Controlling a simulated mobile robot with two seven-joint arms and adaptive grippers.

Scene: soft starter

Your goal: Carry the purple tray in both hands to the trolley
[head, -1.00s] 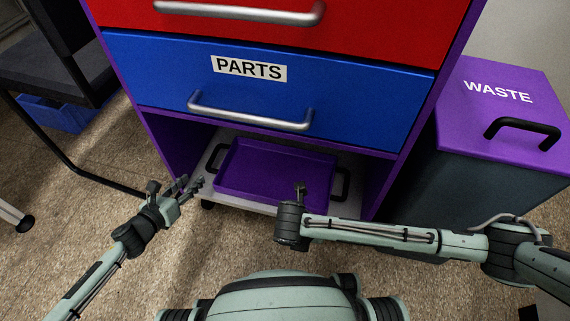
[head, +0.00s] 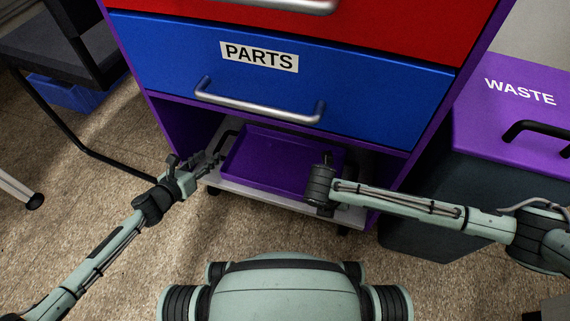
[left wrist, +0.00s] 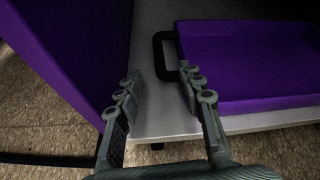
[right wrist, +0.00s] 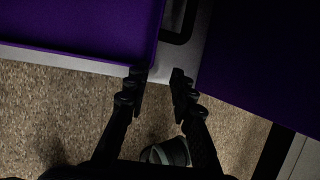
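The purple tray (head: 265,152) lies flat on a pale low shelf (head: 240,192) under the blue drawer. Its left black handle (left wrist: 164,58) shows in the left wrist view, and its right black handle (right wrist: 178,37) in the right wrist view. My left gripper (head: 212,160) is open at the tray's left side; in the left wrist view (left wrist: 160,88) the handle stands ahead, between the spread fingers. My right gripper (head: 325,160) is at the tray's right end and hides part of it; in the right wrist view (right wrist: 158,78) it is open and empty, short of the handle. I cannot identify the trolley.
The purple cabinet has a blue PARTS drawer (head: 340,85) with a metal handle above the tray. Its side walls stand close to both grippers. A WASTE bin (head: 520,130) stands at the right, a dark desk (head: 60,50) at the left. Some floor in front is clear.

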